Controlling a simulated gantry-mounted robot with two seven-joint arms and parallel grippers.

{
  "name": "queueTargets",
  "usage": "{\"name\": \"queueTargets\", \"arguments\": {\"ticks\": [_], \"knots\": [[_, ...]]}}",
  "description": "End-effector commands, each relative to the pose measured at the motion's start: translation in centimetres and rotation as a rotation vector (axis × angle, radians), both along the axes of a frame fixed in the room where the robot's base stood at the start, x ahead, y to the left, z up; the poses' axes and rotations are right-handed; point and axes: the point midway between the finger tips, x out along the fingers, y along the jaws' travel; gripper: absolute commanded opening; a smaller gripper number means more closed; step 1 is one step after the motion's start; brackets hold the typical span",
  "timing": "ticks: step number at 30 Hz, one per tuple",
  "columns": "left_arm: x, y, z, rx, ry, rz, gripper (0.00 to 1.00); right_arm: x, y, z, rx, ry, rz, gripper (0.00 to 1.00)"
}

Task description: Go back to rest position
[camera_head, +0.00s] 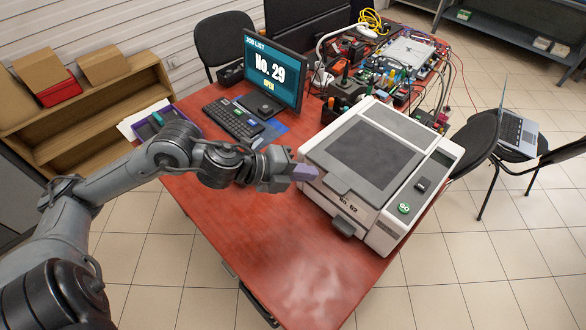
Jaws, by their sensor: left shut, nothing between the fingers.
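My left arm comes in from the left and reaches over the red table (300,270). My left gripper (308,173) is shut and empty, close to the left edge of the white machine (325,195). I cannot tell whether it touches the machine. My right gripper is not in view.
A monitor (272,68) reading "No. 29" and a keyboard (232,118) stand behind my left arm. A purple-edged tray (152,125) lies at the table's left edge. Cables and a clutter of electronics (400,60) fill the back. The table's front is clear.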

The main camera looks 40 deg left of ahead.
Motion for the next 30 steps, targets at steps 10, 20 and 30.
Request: {"name": "queueTargets", "arguments": {"ticks": [10,20,30], "knots": [[-2.0,1.2,0.8,0.002,0.004,0.008,0.0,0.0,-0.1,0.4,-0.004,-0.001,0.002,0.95],[-3.4,0.6,-1.6,-0.061,0.061,0.016,0.0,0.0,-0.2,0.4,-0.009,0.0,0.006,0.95],[-7.0,-6.7,-10.6,-0.561,0.272,0.273,0.0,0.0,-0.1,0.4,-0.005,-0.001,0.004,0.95]]}}
